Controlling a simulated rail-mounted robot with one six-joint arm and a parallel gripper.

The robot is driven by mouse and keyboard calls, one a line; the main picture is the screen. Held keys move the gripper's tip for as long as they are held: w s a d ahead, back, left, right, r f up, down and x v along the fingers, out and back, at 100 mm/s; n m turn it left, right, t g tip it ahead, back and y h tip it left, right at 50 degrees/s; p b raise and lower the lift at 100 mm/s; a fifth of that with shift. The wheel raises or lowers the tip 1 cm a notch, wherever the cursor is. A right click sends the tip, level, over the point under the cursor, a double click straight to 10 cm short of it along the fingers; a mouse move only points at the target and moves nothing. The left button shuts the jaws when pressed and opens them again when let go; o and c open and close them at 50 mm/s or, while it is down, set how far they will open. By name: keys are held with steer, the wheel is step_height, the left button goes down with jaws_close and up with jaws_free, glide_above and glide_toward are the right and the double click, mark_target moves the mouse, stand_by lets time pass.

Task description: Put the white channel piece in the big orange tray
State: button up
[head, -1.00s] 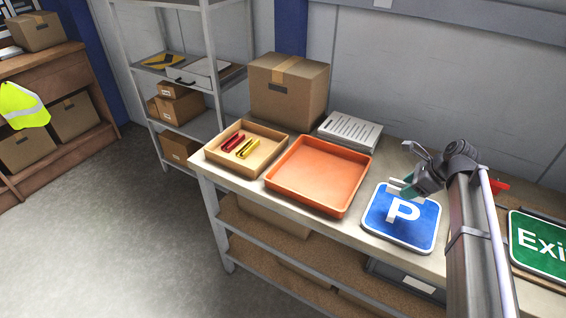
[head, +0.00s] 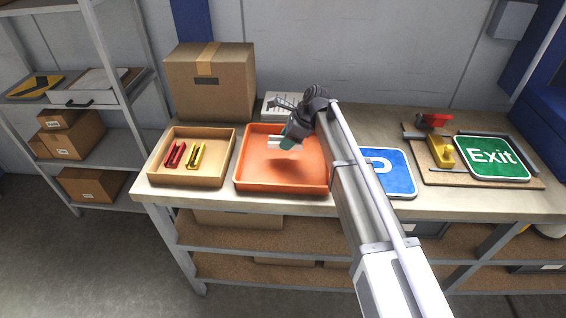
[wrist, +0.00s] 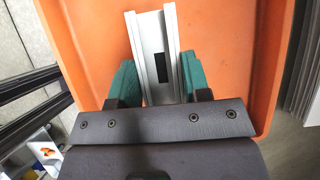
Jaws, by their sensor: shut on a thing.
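The white channel piece (wrist: 154,50) is between the green fingertips of my gripper (wrist: 159,80) in the wrist view, with the jaws shut on its sides. In the head view the piece (head: 274,142) shows as a small white end beside my gripper (head: 287,142). The big orange tray (head: 262,180) is on the bench, and my gripper is over it. A shadow falls on the tray floor below, so the piece appears held above it. The tray also fills most of the wrist view (wrist: 90,40).
A wooden tray (head: 190,182) with a red and a yellow channel piece stands left of the orange tray. A blue P sign (head: 395,178) and a green Exit sign (head: 492,158) lie to the right.

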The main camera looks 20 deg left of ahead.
mark_target(281, 160)
step_height(281, 160, down, 6)
steer(key=b, duration=0.4)
steer(key=shift+a+f+b, duration=0.1)
steer(key=shift+f+b, duration=0.15)
steer(key=shift+b, duration=0.05)
steer(key=shift+r, duration=0.25)
steer(key=shift+f, duration=0.2)
steer(key=o, duration=1.2)
steer(key=shift+s, duration=0.1)
steer(key=p+v, duration=0.3)
steer(key=v, duration=0.1)
steer(key=p+v, duration=0.3)
steer(key=p, duration=0.1)
steer(key=p+v, duration=0.3)
steer(key=v, duration=0.1)
steer(key=shift+a+r+p, duration=0.15)
steer(key=shift+r+p, duration=0.15)
steer(key=shift+r, duration=0.2)
steer(key=s+d+n+h, duration=0.2)
steer(key=s+d+n, duration=0.3)
steer(key=s+d, duration=0.3)
steer(key=s+d+f+n+t+h, duration=0.1)
steer(key=s+d+n, duration=0.4)
steer(key=d, duration=1.1)
steer(key=s+d+f+n+h, duration=0.1)
steer(key=s+d+n, duration=0.4)
steer(key=s+d, duration=0.5)
steer(key=shift+s+d+t+h, duration=0.3)
steer(key=shift+d+h, duration=0.6)
steer(key=shift+d, duration=0.25)
